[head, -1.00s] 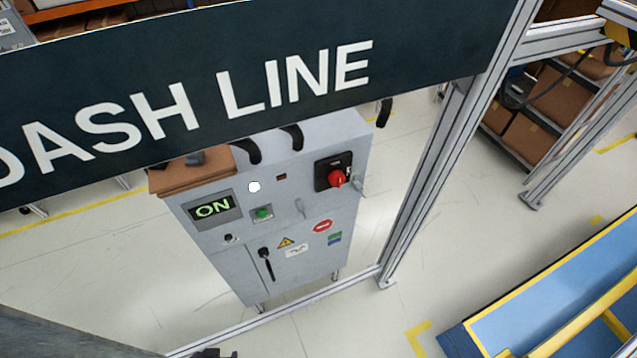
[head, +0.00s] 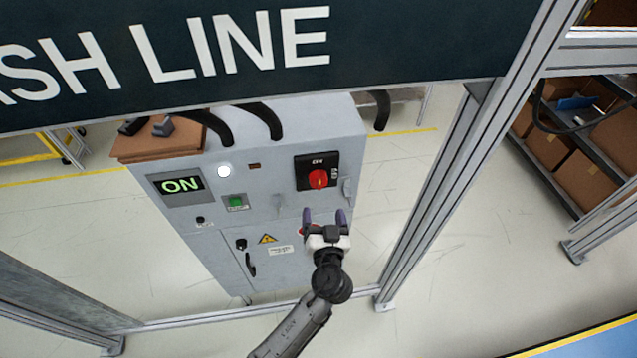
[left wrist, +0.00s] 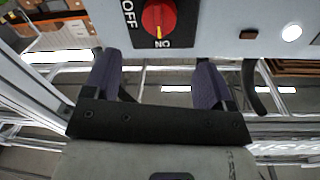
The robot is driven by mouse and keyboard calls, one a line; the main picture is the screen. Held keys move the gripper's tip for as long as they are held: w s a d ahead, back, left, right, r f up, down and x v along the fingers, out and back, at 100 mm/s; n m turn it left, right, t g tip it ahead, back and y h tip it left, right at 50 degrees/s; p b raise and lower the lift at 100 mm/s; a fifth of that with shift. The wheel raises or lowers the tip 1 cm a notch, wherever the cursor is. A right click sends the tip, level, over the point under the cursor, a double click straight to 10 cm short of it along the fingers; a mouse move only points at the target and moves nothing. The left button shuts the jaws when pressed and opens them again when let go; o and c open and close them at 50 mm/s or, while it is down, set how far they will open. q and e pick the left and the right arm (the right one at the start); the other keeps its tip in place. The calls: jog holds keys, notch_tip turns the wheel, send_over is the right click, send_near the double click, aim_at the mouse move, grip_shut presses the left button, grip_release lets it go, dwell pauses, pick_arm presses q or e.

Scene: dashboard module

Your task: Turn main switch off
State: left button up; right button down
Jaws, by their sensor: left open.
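The main switch (head: 317,173) is a red rotary knob on a black plate at the upper right of the grey cabinet's front. In the left wrist view the red knob (left wrist: 159,15) shows at the top, with its yellow mark at the ON label; OFF is to its left. My left gripper (head: 325,214) is open and empty, below the knob in the head view and apart from it. Its two purple-grey fingers (left wrist: 159,78) are spread in the left wrist view. The display (head: 180,185) reads ON in green. My right gripper is out of view.
The grey cabinet (head: 225,250) also has a green button (head: 235,202), a white lamp (head: 224,170) and a black handle (head: 250,264). Black cables arch over its top. A dark sign (head: 400,45) hangs in front, above, and an aluminium post (head: 440,180) stands right of the cabinet.

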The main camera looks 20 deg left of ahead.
aim_at(319, 183)
pick_arm(q)
jog(key=p+x, duration=0.2)
jog(key=x, duration=0.8)
jog(key=shift+w, duration=0.15)
jog(key=c, duration=0.9)
